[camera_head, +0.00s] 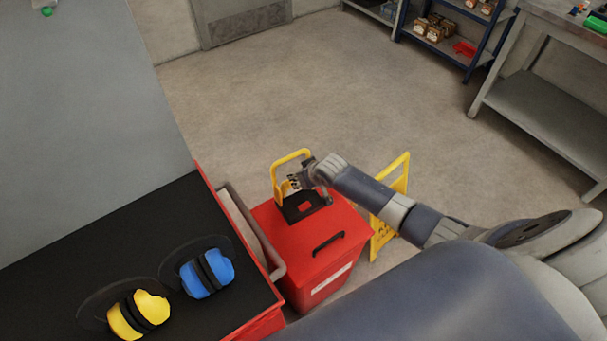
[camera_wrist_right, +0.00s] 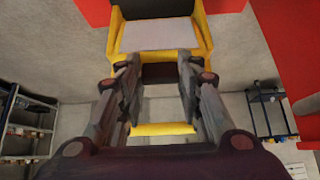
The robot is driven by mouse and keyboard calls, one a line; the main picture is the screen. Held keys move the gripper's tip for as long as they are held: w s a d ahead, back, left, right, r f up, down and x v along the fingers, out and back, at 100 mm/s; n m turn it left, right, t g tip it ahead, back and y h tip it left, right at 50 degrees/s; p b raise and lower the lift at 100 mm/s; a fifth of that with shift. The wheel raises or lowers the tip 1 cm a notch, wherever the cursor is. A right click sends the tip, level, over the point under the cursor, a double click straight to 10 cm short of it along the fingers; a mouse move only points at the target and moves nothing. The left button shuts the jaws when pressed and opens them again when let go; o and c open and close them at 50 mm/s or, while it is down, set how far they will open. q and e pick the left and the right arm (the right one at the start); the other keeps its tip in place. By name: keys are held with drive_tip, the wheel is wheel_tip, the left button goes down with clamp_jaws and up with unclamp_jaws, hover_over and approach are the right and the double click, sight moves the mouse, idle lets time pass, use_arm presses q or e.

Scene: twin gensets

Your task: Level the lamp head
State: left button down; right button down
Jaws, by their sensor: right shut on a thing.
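The lamp is a yellow-framed unit with a dark base (camera_head: 303,207) on top of a red box. Its yellow frame (camera_head: 277,180) stands up at the gripper, and I cannot tell its exact tilt. In the right wrist view the lamp head (camera_wrist_right: 157,35) shows as a pale panel in a yellow surround, with black above it. My right gripper (camera_head: 296,182) is shut on the lamp head; it also shows in the right wrist view (camera_wrist_right: 158,72), with its fingers on either side of a dark part below the panel. The fingers hide part of the lamp. My left gripper is not in view.
The red box (camera_head: 335,254) with a black handle stands beside a black-topped bench (camera_head: 150,240) carrying blue (camera_head: 207,273) and yellow (camera_head: 138,313) ear defenders. A yellow floor sign (camera_head: 397,185) stands behind my right arm. The floor beyond is clear up to the shelves.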

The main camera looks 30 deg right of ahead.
drive_tip(key=shift+w+r+g, duration=0.25)
drive_tip(key=shift+w+g, duration=0.4)
drive_tip(key=shift+g, duration=0.15)
drive_tip(key=shift+w+r+p, duration=0.15)
drive_tip(key=shift+w+p, duration=0.15)
drive_tip(key=shift+w+a, duration=0.1)
idle(0.5)
drive_tip(key=c, duration=1.1)
unclamp_jaws()
drive_tip(key=v, duration=1.2)
drive_tip(key=shift+c, duration=0.4)
